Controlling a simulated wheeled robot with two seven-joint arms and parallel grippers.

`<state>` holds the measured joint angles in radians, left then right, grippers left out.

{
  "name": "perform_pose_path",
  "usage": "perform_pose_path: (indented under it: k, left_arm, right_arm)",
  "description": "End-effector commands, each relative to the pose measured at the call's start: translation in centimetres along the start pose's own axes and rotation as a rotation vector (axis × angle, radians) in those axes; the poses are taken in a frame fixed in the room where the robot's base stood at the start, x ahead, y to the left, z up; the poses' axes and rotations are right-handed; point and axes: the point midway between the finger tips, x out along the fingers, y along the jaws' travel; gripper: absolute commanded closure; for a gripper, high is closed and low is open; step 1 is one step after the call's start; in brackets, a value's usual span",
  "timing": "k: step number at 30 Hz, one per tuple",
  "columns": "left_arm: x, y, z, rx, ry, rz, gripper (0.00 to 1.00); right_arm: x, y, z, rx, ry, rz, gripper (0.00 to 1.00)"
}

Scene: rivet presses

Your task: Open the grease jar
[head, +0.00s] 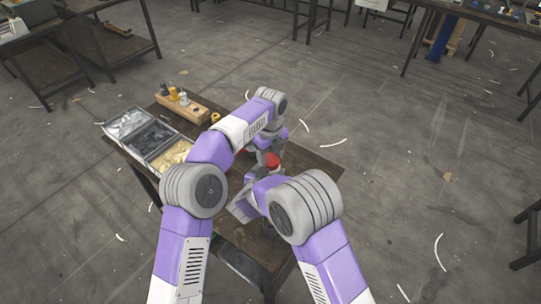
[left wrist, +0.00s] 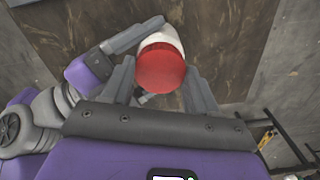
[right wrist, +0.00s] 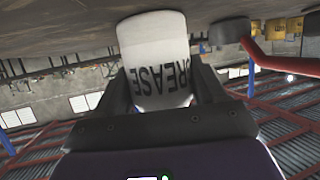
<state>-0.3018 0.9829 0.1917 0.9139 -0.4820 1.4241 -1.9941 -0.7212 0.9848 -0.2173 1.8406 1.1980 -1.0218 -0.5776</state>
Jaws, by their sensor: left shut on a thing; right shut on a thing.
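The grease jar has a white body and a red lid (left wrist: 160,68), and its lid also shows in the head view (head: 272,160). The lid is on the body. My left gripper (left wrist: 160,84) is shut on the red lid, one finger on each side. My right gripper (right wrist: 163,88) is shut on the white jar body (right wrist: 152,50), whose GREASE label faces its camera. In the left wrist view the right fingers come in from the left around the body. In the head view my arms hide much of the jar and both gripper tips.
A wooden block with small bottles (head: 182,107) stands at the back of the table (head: 310,172). Three open bins (head: 150,138) line its left edge. A red bar (right wrist: 285,63) lies close beside the jar in the right wrist view. The table's right back corner looks clear.

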Motion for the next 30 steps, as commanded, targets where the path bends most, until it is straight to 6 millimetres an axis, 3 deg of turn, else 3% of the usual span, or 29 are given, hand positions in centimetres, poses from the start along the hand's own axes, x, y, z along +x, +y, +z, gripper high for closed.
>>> perform_pose_path:
  k: [30]
  left_arm:
    - [-0.18,-0.03,-0.05,-2.036,-0.001,-0.002,0.78]
  right_arm:
    - [0.01,0.01,-0.04,0.0,0.001,0.0,1.0]
